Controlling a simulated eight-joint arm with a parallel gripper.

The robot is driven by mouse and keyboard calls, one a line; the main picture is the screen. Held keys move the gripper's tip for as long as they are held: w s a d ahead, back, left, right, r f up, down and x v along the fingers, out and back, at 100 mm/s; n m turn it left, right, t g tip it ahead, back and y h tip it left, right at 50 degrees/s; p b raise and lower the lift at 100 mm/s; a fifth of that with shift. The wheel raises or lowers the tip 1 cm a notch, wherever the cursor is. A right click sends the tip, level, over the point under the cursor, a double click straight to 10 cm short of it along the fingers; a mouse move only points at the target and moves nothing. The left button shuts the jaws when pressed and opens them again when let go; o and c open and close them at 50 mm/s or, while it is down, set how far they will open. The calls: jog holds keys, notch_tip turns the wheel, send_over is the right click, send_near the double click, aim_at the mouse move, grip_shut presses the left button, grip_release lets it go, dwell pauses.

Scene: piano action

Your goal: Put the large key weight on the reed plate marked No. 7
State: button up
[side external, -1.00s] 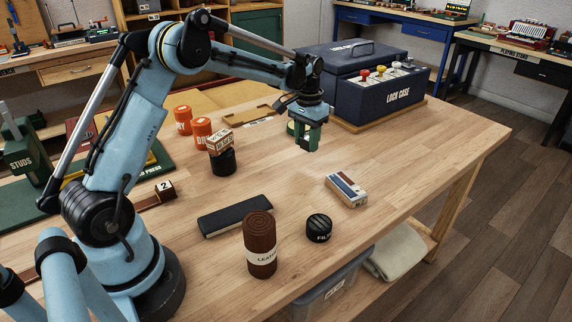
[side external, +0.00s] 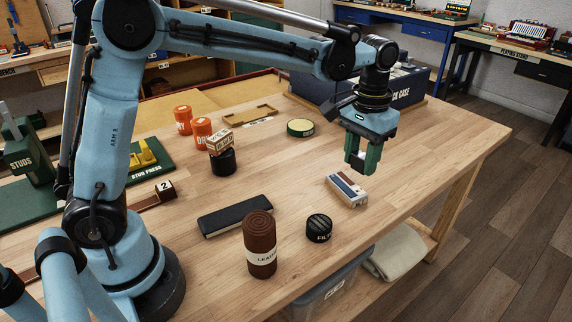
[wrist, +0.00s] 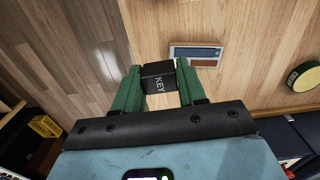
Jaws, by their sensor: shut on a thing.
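My gripper (side external: 362,165) is shut on a black block, the key weight (wrist: 159,78), with "KEY" lettering readable in the wrist view. The fingers of my gripper (wrist: 160,88) stand on both sides of it. In the side view it is mostly hidden between the green fingers, which hang above the table near its right edge. A flat brass-coloured plate (side external: 253,113) with a small white label lies towards the back; it may be the reed plate, but its number is too small to read. My gripper is well to the right of it and nearer the front.
A striped small box (side external: 346,190) lies just below and in front of my gripper. A round green tin (side external: 300,128) stands between gripper and brass plate. The dark blue case (side external: 410,88) is behind. Orange jars (side external: 202,131), a leather roll (side external: 260,250) and a black tin (side external: 319,229) stand around.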

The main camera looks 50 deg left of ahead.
jog(key=s+d, duration=0.1)
jog(key=d, duration=0.2)
send_over(346, 184)
notch_tip(346, 184, down, 6)
jog(key=shift+d+f, duration=0.1)
jog(key=shift+f, duration=2.1)
jog(key=shift+f, duration=0.15)
jog(key=o, duration=1.2)
jog(key=shift+c, duration=0.2)
